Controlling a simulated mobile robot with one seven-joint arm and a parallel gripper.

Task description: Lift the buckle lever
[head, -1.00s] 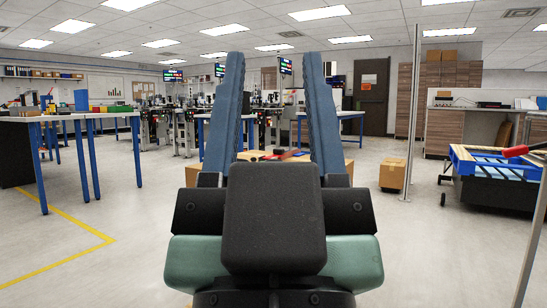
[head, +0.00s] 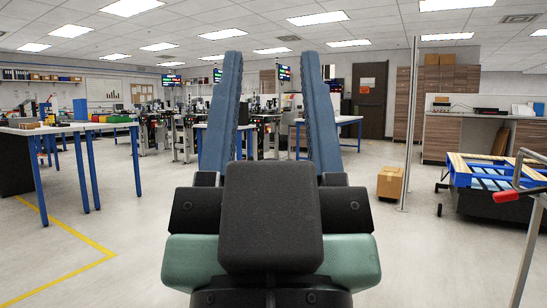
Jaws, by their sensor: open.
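My gripper (head: 278,62) fills the middle of the head view, its two long blue fingers pointing up and away, wide apart. No buckle lever can be made out for certain. A red grip (head: 505,195) on a dark lever-like bar shows at the right edge, beside a thin metal post. I cannot tell whether it is the buckle lever. It is well to the right of my gripper and apart from it. What lies directly behind my gripper's body is hidden.
A blue-framed tray (head: 459,179) with wooden slats stands at the right. A cardboard box (head: 391,182) lies on the floor near a thin upright pole (head: 409,150). A white table (head: 62,127) with blue legs stands at the left. Open floor lies on both sides.

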